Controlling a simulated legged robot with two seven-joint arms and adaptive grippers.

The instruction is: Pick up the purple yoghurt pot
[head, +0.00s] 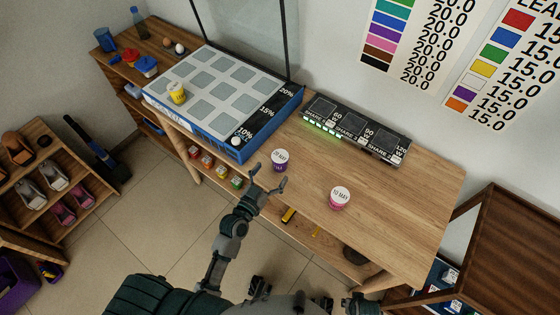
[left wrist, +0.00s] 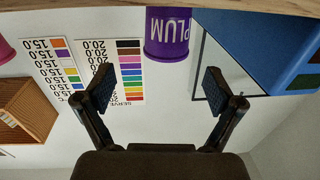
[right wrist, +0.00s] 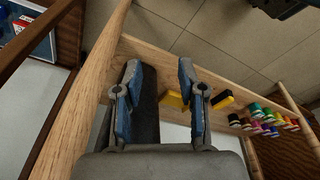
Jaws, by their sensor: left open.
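The purple yoghurt pot (head: 279,167) stands upright with a white dated lid near the front edge of the wooden table. In the left wrist view, upside down, the pot (left wrist: 168,34) shows the word PLUM. My left gripper (head: 268,177) is open just in front of the pot. In the left wrist view the pot appears beyond the fingertips, roughly midway between the fingers (left wrist: 159,88), with no contact visible. My right gripper (right wrist: 159,75) has its fingers apart, with nothing seen held, near the table's lower wooden frame.
A pink pot (head: 339,199) stands to the right on the table (head: 405,215). A black panel with scales (head: 357,132) lies at the back. A blue-sided board (head: 225,95) with a yellow pot (head: 176,93) fills the left. Several small jars (head: 215,166) sit on a lower shelf.

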